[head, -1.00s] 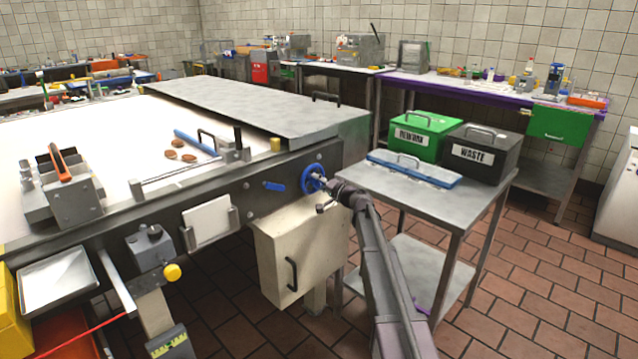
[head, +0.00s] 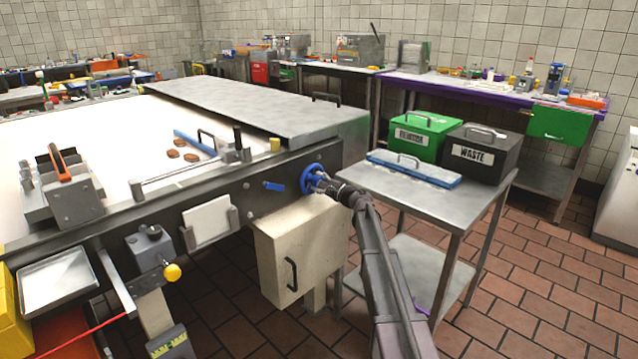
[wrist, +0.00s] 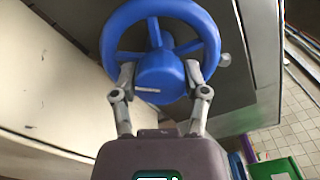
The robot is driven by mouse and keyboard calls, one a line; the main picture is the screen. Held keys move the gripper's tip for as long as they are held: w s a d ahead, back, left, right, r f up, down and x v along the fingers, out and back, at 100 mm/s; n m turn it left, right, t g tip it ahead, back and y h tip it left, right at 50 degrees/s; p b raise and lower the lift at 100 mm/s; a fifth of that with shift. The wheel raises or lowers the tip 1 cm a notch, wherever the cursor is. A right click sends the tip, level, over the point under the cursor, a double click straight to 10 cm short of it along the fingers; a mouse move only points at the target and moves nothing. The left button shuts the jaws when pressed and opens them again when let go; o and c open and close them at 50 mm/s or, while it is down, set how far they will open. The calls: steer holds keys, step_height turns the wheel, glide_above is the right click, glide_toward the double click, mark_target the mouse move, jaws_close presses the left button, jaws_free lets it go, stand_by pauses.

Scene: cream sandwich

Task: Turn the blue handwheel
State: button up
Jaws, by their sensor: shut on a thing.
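The blue handwheel (head: 312,178) is on the side panel of the conveyor machine, near its right end. In the wrist view the handwheel (wrist: 211,36) fills the top middle, with its spokes and thick blue hub showing. My gripper (head: 326,186) reaches it from the lower right. In the wrist view the two fingers of my gripper (wrist: 160,84) are shut on the hub, one on each side, inside or just below the lower rim. A small white mark shows on the hub. The fingertips are partly hidden by the wheel.
A steel side table (head: 440,205) with a blue lidded tray, green box (head: 424,135) and black WASTE box (head: 480,155) stands right of my arm.

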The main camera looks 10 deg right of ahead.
steer(key=shift+w+d+m, duration=0.1)
steer(key=shift+w+m, duration=0.05)
steer(key=shift+m, duration=1.55)
steer(key=o, duration=1.1)
steer(key=shift+o, duration=0.2)
steer(key=shift+v, duration=0.95)
steer(key=v, duration=1)
